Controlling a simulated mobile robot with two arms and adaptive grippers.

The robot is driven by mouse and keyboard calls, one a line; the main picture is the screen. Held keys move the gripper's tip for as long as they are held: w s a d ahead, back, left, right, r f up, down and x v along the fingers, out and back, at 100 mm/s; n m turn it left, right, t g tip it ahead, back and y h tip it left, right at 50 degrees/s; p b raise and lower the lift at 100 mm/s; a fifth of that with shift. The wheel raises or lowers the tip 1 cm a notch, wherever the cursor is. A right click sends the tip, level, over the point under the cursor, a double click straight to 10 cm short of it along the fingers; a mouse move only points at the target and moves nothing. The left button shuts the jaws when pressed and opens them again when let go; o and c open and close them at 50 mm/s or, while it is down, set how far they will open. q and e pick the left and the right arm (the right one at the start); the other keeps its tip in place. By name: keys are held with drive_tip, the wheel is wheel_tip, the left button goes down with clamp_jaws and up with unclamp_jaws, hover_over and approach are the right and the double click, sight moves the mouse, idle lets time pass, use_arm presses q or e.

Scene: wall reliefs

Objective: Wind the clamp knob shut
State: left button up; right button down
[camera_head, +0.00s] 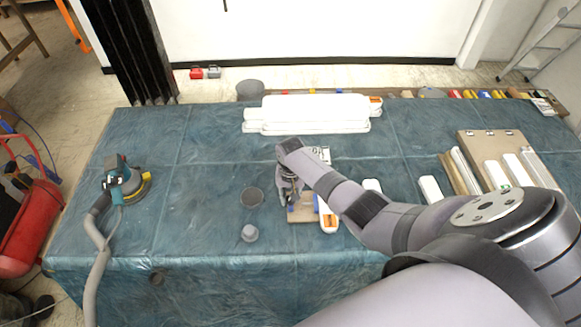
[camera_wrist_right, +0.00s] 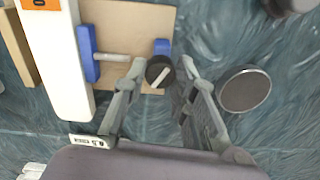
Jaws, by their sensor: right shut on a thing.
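The clamp shows in the right wrist view with two blue jaws (camera_wrist_right: 88,52) and a pale bar between them. One jaw lies against a long white piece (camera_wrist_right: 66,75); the other jaw is near the knob. The dark round clamp knob (camera_wrist_right: 157,66) has a white mark on its face. My right gripper (camera_wrist_right: 162,73) has its fingers on either side of the knob, shut on it. In the head view the right gripper (camera_head: 289,188) reaches down over the tan board (camera_head: 301,214) and hides most of the clamp. My left gripper is not in view.
A dark round disc (camera_wrist_right: 244,89) lies close beside the gripper. A grey cup (camera_head: 250,233) stands near the front edge. A sander (camera_head: 122,180) with a hose is at left. White panels (camera_head: 310,112) lie at the back. The table's (camera_head: 200,215) left-middle is clear.

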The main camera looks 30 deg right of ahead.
drive_tip(key=m, duration=0.5)
drive_tip(key=shift+m, duration=0.3)
drive_tip(key=m, duration=1)
drive_tip(key=shift+w+m, duration=0.1)
drive_tip(key=shift+m, duration=0.3)
drive_tip(key=m, duration=0.5)
drive_tip(key=shift+m, duration=0.3)
drive_tip(key=m, duration=0.3)
drive_tip(key=shift+m, duration=0.3)
drive_tip(key=m+b, duration=0.1)
drive_tip(key=m, duration=0.2)
drive_tip(key=m+b, duration=0.1)
drive_tip(key=m, duration=0.1)
drive_tip(key=shift+f+m+b, duration=0.1)
drive_tip(key=shift+m+b, duration=0.25)
drive_tip(key=shift+m, duration=0.05)
drive_tip(key=shift+m+b, duration=1.1)
drive_tip(key=shift+m, duration=0.1)
